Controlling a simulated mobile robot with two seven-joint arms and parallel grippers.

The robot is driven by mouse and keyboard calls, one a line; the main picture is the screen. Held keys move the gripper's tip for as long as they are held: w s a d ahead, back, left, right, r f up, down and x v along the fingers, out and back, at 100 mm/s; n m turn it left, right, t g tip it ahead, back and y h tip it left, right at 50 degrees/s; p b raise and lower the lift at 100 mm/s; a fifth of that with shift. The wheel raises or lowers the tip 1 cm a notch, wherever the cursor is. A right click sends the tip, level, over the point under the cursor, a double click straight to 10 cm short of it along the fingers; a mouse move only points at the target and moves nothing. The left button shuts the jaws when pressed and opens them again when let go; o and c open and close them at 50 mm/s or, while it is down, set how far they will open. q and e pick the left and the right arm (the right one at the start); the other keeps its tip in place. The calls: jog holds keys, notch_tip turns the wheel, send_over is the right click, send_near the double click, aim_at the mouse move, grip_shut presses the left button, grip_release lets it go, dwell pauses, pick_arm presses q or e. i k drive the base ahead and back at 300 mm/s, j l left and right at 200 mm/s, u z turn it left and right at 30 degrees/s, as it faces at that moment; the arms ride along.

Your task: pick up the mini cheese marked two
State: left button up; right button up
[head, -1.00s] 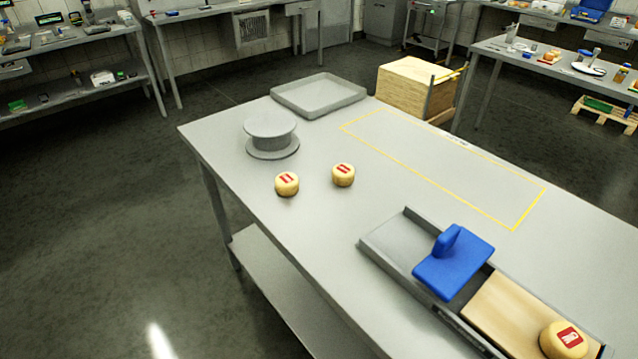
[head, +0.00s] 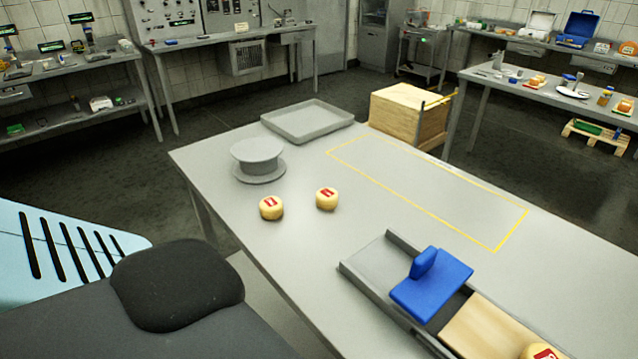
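Two mini cheeses, small pale yellow rounds with red labels, sit apart on the grey table. The left cheese (head: 271,208) is nearer the table's left edge, and the right cheese (head: 326,198) is just beside it. A third cheese (head: 541,352) with a red label lies at the bottom edge, partly cut off, on a wooden board. The label marks are too small to read for certain. Neither of my grippers is in view.
The table (head: 300,255) bears a round grey stand (head: 257,158), a shallow tray (head: 307,122), a yellow taped rectangle (head: 428,190) and a grey trough with a blue pusher (head: 431,284). A wooden crate (head: 408,117) stands behind. Clear tabletop surrounds the two cheeses.

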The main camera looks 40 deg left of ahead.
aim_at(271, 207)
jog(key=k+j, duration=0.4)
jog(key=j, duration=0.15)
jog(key=k+j, duration=0.4)
jog(key=j+z, duration=0.05)
jog(key=j, duration=0.1)
